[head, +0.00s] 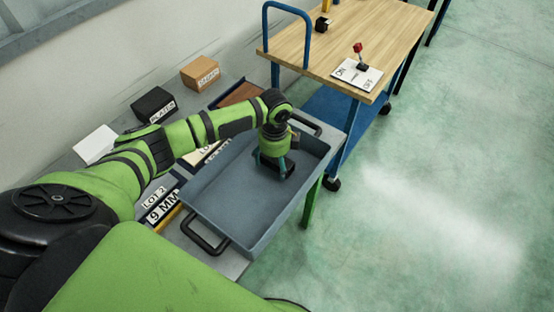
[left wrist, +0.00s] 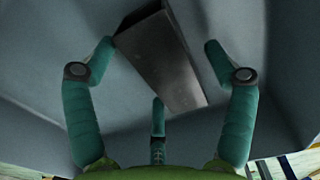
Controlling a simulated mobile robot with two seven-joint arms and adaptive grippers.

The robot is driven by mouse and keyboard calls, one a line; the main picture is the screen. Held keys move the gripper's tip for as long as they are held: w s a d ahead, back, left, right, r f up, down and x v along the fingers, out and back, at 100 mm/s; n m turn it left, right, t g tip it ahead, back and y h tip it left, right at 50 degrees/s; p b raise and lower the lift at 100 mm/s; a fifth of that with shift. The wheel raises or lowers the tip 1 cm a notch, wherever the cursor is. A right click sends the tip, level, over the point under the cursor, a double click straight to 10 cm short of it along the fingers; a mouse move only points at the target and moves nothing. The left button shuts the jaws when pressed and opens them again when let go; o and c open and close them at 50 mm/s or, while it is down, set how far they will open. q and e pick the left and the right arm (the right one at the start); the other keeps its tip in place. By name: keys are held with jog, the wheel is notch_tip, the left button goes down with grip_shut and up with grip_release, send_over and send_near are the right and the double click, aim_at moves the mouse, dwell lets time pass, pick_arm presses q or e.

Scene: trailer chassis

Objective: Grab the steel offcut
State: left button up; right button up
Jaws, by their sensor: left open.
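The steel offcut (left wrist: 162,58) is a dark grey rectangular block lying in the grey tray (head: 228,193). In the left wrist view it lies slanted between my left gripper's teal fingers. My left gripper (head: 277,168) points down into the far part of the tray in the head view. It also shows in the left wrist view (left wrist: 160,62), with its three fingers spread and open. Whether any finger touches the offcut I cannot tell. In the head view the gripper largely hides the offcut. My right gripper is not in view.
The tray has raised walls and black handles (head: 205,236). Beside it stand a black box (head: 154,104), a cardboard box (head: 200,73) and a white block (head: 96,144). A wooden-topped cart (head: 345,35) stands behind. The green floor at right is clear.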

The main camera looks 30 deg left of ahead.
pick_arm(q)
jog(key=shift+w+f, duration=0.1)
jog(key=shift+f, duration=0.05)
jog(key=c, duration=1.4)
